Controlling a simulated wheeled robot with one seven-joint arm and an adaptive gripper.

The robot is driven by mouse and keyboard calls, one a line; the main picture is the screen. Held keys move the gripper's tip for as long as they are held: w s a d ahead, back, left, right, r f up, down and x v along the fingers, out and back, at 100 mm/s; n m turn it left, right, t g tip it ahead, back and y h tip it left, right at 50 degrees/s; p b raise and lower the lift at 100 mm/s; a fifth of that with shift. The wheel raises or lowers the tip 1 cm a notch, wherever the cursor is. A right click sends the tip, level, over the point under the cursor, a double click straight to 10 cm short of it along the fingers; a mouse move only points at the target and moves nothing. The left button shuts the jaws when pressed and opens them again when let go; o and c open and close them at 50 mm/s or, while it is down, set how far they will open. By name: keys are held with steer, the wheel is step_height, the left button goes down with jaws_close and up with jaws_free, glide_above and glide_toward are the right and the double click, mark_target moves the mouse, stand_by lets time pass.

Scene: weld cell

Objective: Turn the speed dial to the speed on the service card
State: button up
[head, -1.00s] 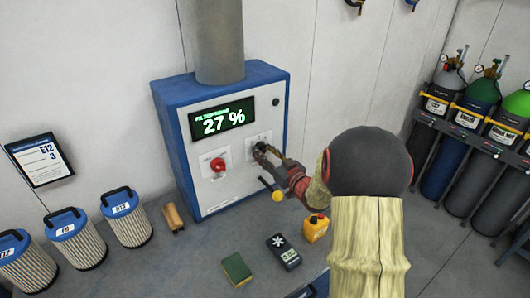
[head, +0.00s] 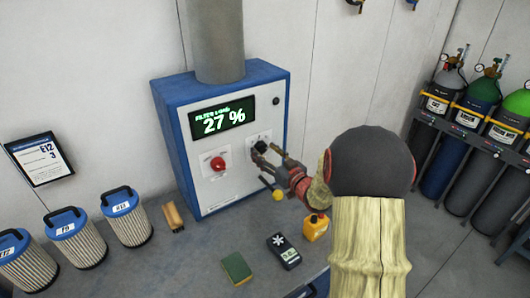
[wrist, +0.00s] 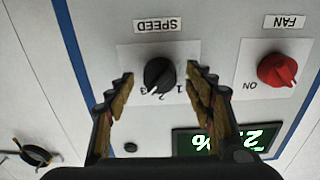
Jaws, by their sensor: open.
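The black speed dial (head: 262,146) is on the white front of the blue cabinet (head: 171,125). In the upside-down wrist view the dial (wrist: 158,74) sits under a SPEED label, with 1, 2 and 3 around it. Its ridge looks slanted; I cannot surely tell which number it marks. My gripper (head: 267,156) is open in front of the dial. In the wrist view the gripper (wrist: 162,80) has one finger on each side of the dial, with gaps visible. The service card (head: 40,158) on the wall at left shows E12 and 3.
The red fan switch (head: 217,164) is left of the dial. The display (head: 222,118) reads 27 %. A yellow-knobbed lever (head: 278,195) lies below my gripper. Filters (head: 126,217), a yellow bottle (head: 316,227), a meter (head: 283,250) and a sponge (head: 237,268) stand or lie on the bench.

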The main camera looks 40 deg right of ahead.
steer(key=s, duration=1.1)
steer(key=shift+s+a, duration=0.2)
steer(key=shift+a, duration=0.15)
steer(key=a+r+m+g+h, duration=0.1)
steer(key=a+r+g+h, duration=0.3)
steer(key=a+r+g, duration=0.4)
steer(key=s+a+f+n+g+y, duration=0.1)
steer(key=s+a+g+y, duration=0.1)
steer(key=s+a, duration=0.7)
steer(key=s+a+f+g+y, duration=0.2)
steer(key=s+a+y, duration=0.1)
steer(key=s+a, duration=0.7)
steer(key=shift+s+a+f+n, duration=0.25)
steer(key=shift+a+n, duration=0.15)
steer(key=shift+a, duration=0.6)
steer(key=shift+c, duration=0.4)
steer(key=shift+c, duration=0.7)
